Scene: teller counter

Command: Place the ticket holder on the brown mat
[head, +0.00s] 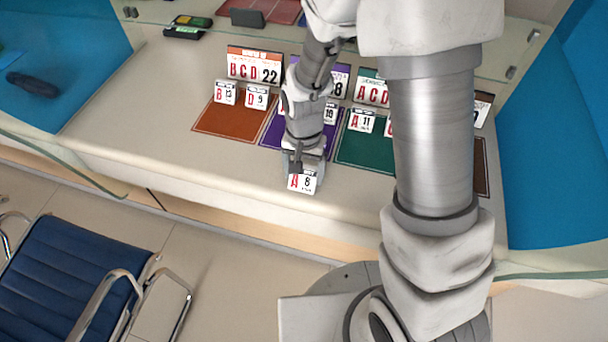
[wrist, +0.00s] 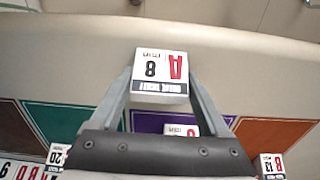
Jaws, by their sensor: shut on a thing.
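My gripper (head: 304,170) is shut on a small white ticket holder (head: 302,183) marked with a red A and a black figure that reads 8 in the wrist view (wrist: 160,68). The holder sits between the fingertips, in front of the purple mat near the counter's front edge. I cannot tell whether it touches the counter. The dark brown mat (head: 481,172) is at the far right in the head view, mostly hidden behind my arm. Its corner shows at the left in the wrist view (wrist: 12,130).
An orange mat (head: 213,123), a purple mat (head: 272,137) and a green mat (head: 362,153) lie in a row, with signs and small ticket holders at their backs. The counter's front strip (head: 220,165) is clear. A glass edge (head: 65,165) and a blue chair (head: 75,275) are at left.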

